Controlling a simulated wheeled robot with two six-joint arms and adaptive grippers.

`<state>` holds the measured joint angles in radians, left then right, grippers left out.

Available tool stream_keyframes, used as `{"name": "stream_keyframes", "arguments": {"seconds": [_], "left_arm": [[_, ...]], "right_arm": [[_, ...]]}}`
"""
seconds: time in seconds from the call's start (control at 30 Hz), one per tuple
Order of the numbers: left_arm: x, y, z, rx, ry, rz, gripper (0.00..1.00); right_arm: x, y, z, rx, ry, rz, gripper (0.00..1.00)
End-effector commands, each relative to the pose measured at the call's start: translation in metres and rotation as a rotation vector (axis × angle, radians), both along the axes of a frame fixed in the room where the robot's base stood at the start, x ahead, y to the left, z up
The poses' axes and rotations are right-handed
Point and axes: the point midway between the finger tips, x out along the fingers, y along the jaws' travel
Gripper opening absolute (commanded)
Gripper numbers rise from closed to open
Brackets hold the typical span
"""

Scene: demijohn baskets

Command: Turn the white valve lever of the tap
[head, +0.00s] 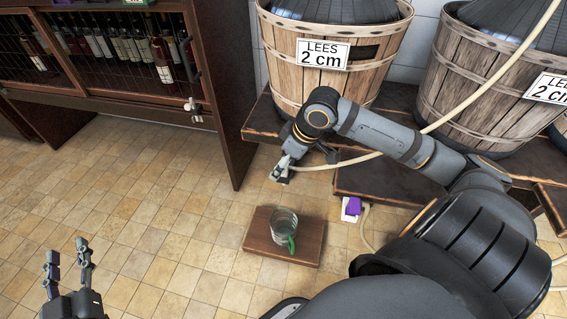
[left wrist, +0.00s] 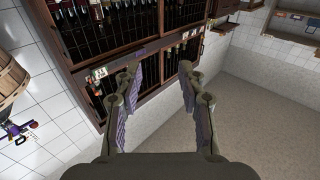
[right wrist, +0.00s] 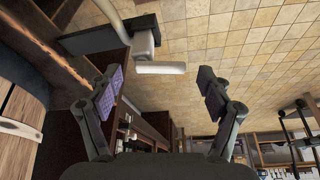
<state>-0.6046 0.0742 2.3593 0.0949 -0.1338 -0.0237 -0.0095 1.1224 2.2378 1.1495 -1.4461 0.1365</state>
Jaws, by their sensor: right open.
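The tap (right wrist: 145,42) shows in the right wrist view at the upper middle, pale, beside a pale hose and a dark block. Its white lever (right wrist: 160,67) lies across the picture just ahead of my right gripper (right wrist: 158,80). The right fingers are open, one on each side of the lever, with no clear contact. In the head view my right gripper (head: 281,173) is at the hose's lower end, and the tap is too small to make out there. My left gripper (head: 68,255) is open and empty above the floor at lower left. It also shows open in the left wrist view (left wrist: 158,75).
A glass jug (head: 284,225) with a green handle stands on a wooden board (head: 258,235) on the tiled floor. A purple and white item (head: 352,209) is to its right. Slatted baskets (head: 290,80) stand on a bench behind. A wine cabinet (head: 222,60) is at left.

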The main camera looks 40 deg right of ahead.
Motion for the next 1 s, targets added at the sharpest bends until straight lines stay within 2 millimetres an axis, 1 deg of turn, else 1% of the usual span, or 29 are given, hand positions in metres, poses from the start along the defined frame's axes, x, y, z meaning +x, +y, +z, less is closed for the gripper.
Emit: {"name": "stream_keyframes", "arguments": {"seconds": [0.1, 0.2, 0.4, 0.43, 0.8, 0.83, 1.0], "left_arm": [[0.001, 0.000, 0.011, 0.001, -0.044, 0.001, 0.40], [0.001, 0.000, 0.015, 0.002, -0.059, 0.001, 0.40], [0.001, 0.000, 0.015, 0.001, -0.060, 0.001, 0.40], [0.001, 0.000, 0.015, 0.001, -0.060, 0.001, 0.40], [0.001, 0.000, 0.015, 0.002, -0.058, 0.001, 0.40], [0.001, 0.000, 0.015, 0.002, -0.058, 0.001, 0.40], [0.001, 0.000, 0.014, 0.001, -0.052, 0.001, 0.40]], "right_arm": [[0.001, 0.001, -0.001, 0.001, 0.000, 0.000, 0.79], [0.001, 0.001, -0.001, 0.000, -0.001, 0.000, 0.79], [0.001, 0.001, -0.001, 0.000, 0.000, 0.000, 0.79], [0.001, 0.001, -0.001, 0.000, 0.000, 0.000, 0.78], [0.001, 0.001, -0.001, 0.000, 0.000, 0.000, 0.28], [0.000, 0.001, -0.001, 0.000, 0.000, 0.000, 0.24], [0.001, 0.001, -0.001, 0.000, 0.000, -0.003, 0.24]]}}
